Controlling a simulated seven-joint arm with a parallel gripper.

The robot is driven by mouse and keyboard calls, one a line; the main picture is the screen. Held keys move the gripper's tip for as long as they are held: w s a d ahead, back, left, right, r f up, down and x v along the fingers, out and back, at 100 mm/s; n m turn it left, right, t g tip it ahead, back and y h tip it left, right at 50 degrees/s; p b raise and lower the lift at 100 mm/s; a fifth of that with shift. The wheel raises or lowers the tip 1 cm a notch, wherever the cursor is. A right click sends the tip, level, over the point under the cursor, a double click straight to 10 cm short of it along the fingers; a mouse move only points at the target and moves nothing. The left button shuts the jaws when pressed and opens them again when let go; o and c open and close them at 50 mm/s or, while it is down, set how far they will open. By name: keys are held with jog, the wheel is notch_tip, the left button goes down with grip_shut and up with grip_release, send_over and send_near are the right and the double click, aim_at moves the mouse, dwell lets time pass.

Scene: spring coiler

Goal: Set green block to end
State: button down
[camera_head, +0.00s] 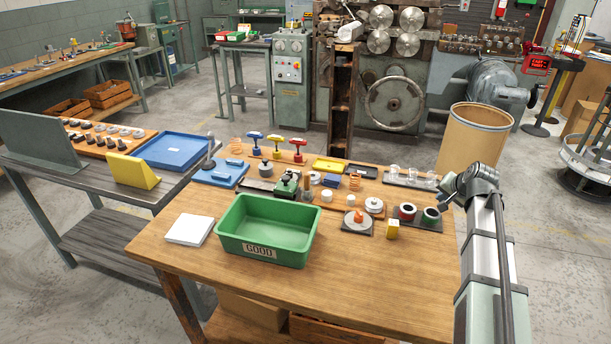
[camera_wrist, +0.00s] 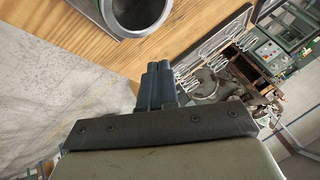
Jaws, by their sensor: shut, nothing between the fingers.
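A green block (camera_head: 286,183) sits on a dark low rail (camera_head: 260,186) at the middle of the wooden table, just behind the green bin, in the head view. It looks like a slider or stop, with a small knob on top. Its exact contact with the rail is too small to tell. My gripper (camera_head: 443,194) is at the table's right edge, well to the right of the block. In the wrist view the fingers (camera_wrist: 158,75) are together and hold nothing. The block does not show clearly in the wrist view.
A green bin marked GOOD (camera_head: 268,230) stands in front of the block. Red and black ring pieces on a dark mat (camera_head: 425,224) lie near my gripper. The table's front right is clear.

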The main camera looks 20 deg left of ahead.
jog(key=s+a+r+n+g+y, duration=0.1)
jog(key=s+a+r+n, duration=0.1)
jog(key=a, duration=1.1)
jog(key=s+a+r+n+g+y, duration=0.1)
jog(key=s+a+r, duration=0.3)
jog(key=a, duration=0.9)
jog(key=s+a+r+n+g+y, duration=0.1)
jog(key=s+a+r+n, duration=0.3)
jog(key=a, duration=1)
jog(key=shift+r+g, duration=0.3)
jog(key=shift+r, duration=0.45)
jog(key=shift+w+a, duration=0.1)
jog(key=x, duration=1)
jog(key=a, duration=1.2)
jog(key=shift+w+a, duration=0.1)
jog(key=shift+a, duration=0.55)
